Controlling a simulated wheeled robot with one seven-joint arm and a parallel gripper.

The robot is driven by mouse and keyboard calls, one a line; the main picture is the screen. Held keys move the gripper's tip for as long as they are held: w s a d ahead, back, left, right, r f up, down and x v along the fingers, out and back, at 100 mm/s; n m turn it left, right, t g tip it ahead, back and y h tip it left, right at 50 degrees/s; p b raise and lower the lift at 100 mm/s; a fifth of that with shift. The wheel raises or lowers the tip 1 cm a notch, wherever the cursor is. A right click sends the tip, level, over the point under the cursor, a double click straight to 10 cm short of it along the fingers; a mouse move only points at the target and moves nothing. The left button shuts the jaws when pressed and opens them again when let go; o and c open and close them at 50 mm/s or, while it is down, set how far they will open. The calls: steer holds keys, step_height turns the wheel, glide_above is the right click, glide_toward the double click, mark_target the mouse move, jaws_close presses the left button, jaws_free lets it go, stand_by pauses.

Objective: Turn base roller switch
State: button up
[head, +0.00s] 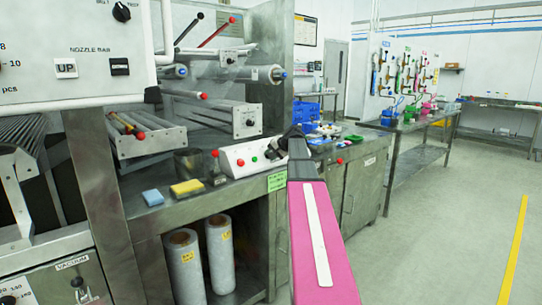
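A white control box (245,158) with red buttons and dark knobs sits on the metal bench, left of the end of my arm. I cannot read its labels, so I cannot tell whether one of its knobs is the base roller switch. My pink arm reaches forward from the bottom of the view. My gripper (283,146) is small and dark at the far end of the arm, close to the right end of the box. I cannot make out its fingers or whether it touches a knob. A large white panel (80,50) at upper left carries a black knob and a nozzle bar switch.
A blue sponge (153,197) and a yellow sponge (187,187) lie on the bench's front edge. Metal rollers (222,115) stand behind. White rolls (220,255) stand on the shelf below. Blue crates (307,112) are behind my arm. The floor at right is clear.

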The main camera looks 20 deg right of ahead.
steer(key=o, duration=0.9)
steer(key=shift+o, duration=0.2)
steer(key=shift+s+d+r, duration=0.1)
steer(key=v, duration=1)
steer(key=shift+s+r, duration=0.2)
steer(key=shift+d, duration=0.15)
